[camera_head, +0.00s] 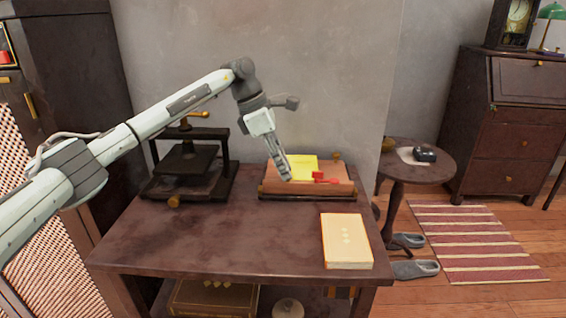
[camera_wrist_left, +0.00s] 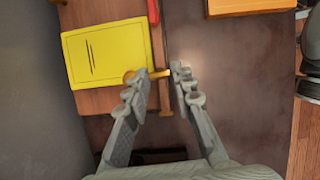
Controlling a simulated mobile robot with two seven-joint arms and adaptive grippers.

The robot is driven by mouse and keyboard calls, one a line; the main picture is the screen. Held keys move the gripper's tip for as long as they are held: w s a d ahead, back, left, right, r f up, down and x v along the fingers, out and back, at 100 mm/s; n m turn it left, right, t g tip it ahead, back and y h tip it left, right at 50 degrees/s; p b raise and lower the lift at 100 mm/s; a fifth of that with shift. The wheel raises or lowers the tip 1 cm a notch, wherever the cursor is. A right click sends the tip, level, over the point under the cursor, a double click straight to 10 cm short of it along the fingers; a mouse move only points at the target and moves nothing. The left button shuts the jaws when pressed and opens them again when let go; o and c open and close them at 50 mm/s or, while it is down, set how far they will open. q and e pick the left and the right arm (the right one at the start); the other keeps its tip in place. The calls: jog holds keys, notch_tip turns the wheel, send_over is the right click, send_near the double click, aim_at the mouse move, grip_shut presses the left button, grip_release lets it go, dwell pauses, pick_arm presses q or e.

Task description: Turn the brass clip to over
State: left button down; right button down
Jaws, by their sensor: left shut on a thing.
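In the head view my left gripper (camera_head: 284,176) reaches down to the front edge of the board (camera_head: 328,188), by the yellow sheet (camera_head: 303,165). The clip is hidden or too small to make out there. My right gripper is in neither view.
A red piece (camera_head: 322,178) lies on the board. A cream book (camera_head: 346,241) lies at the table's front right. A dark press (camera_head: 187,165) stands at the back left. The table's (camera_head: 220,240) front middle is clear. A small round table (camera_head: 425,165) stands to the right.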

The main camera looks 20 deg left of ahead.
pick_arm(q)
jog(key=shift+m, duration=0.4)
dwell(0.3)
jog(key=c, duration=1.3)
grip_release()
jog(key=shift+a+r, duration=0.1)
jog(key=shift+r, duration=0.05)
jog(key=v, duration=1.1)
jog(key=shift+w+a+r, duration=0.1)
jog(key=shift+w+r, duration=0.05)
jog(key=shift+r, duration=0.25)
